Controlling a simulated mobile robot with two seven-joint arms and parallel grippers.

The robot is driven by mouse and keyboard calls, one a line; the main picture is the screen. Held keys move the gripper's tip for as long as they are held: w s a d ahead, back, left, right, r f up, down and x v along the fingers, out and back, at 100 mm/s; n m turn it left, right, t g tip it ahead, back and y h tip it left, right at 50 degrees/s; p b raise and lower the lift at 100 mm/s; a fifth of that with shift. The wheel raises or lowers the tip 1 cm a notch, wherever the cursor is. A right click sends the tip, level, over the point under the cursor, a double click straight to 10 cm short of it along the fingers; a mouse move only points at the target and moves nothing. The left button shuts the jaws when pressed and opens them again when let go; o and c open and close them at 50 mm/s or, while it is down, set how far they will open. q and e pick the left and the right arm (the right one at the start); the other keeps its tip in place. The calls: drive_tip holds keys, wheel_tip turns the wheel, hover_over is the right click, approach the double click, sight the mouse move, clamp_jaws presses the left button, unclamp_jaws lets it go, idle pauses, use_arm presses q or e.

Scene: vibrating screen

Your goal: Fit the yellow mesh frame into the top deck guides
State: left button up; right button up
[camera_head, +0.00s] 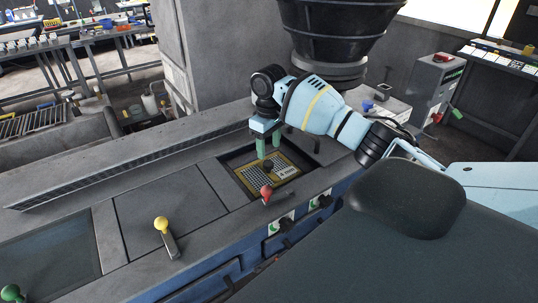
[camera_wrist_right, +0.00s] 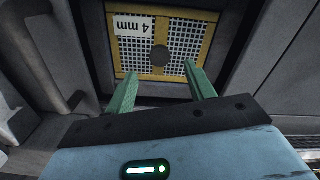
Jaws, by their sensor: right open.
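The yellow mesh frame (camera_head: 247,166), with a white "4 mm" label and a dark round piece at its middle, lies in a dark rectangular opening in the grey top deck (camera_head: 195,205). My left gripper is not in view.
A red-knobbed lever (camera_head: 266,193) stands at the opening's front edge, and a yellow-knobbed lever (camera_head: 162,225) further left. A green knob (camera_head: 11,293) shows at lower left. A dark hopper (camera_head: 335,35) hangs behind my right arm. Flat covers left of the opening are clear.

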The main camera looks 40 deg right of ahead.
drive_tip(key=shift+r, duration=1.1)
drive_tip(key=shift+f, duration=0.1)
